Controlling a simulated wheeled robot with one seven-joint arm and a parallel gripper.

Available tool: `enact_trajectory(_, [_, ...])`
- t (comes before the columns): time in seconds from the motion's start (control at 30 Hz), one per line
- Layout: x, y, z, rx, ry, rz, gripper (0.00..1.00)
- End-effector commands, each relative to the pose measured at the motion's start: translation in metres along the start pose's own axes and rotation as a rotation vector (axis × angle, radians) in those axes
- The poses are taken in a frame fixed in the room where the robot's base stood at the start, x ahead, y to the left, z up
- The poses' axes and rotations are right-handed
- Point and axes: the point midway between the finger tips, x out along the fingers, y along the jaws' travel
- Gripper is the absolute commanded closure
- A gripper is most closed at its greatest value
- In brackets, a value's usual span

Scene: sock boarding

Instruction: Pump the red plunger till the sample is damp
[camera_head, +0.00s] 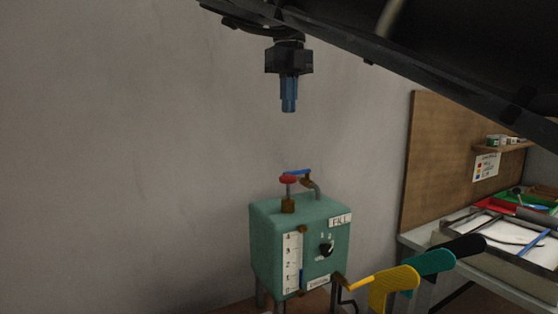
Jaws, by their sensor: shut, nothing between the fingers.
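The red plunger (288,180) is a small red knob on a short stem. It stands up from a brass collar on top of a green box-shaped machine (263,238). My gripper (289,108) points straight down with blue fingers shut and empty. It hangs in the air above the plunger, well clear of it. The machine's front has a white level gauge (292,262) with a blue mark low down, and a black knob (326,248). A yellow sock-shaped board (387,284) is at the machine's lower right. I cannot tell which piece is the sample or whether anything is damp.
A blue-handled tap (299,172) sits close behind the plunger. Teal (430,263) and black (463,245) sock shapes extend right of the yellow one. A cluttered workbench (425,240) and a brown board (450,150) stand at the right. Left of the machine is bare wall.

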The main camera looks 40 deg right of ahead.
Motion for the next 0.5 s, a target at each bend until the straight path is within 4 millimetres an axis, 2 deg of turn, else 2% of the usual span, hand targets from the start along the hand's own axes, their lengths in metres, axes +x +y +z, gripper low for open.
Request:
enact_trajectory(0.33, [0.004,0.000,0.000,0.000,0.001,-0.001,1.00])
enact_trajectory(0.5, [0.023,0.001,0.000,0.000,0.003,-0.001,1.00])
